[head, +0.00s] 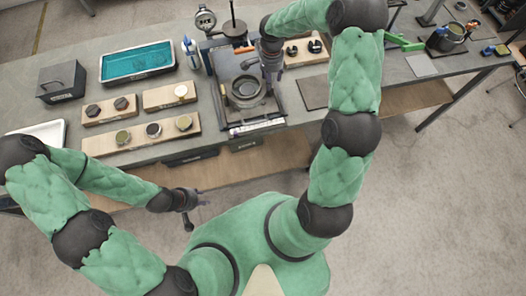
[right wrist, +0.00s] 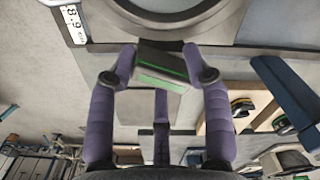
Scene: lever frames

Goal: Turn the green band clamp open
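A dark handle block with green stripes, which I take to be the band clamp's grip (right wrist: 163,68), sits between the purple fingers of my right gripper (right wrist: 160,55) in the right wrist view. The fingers meet it on both sides, so it looks gripped. A grey round ring shows just beyond it. In the head view, my right gripper (head: 270,62) is above the back right of a round dark fixture (head: 245,92) on a board; the green stripes are not visible there. My left gripper (head: 194,204) is empty, fingers spread, in front of the bench.
Left of the fixture are wooden blocks with knobs (head: 142,133), a teal tray (head: 137,62) and a dark box (head: 62,80). A blue bottle (head: 191,52) and a gauge (head: 205,20) stand behind. A green bracket (head: 403,42) is to the right. A dark mat (head: 314,93) lies bare.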

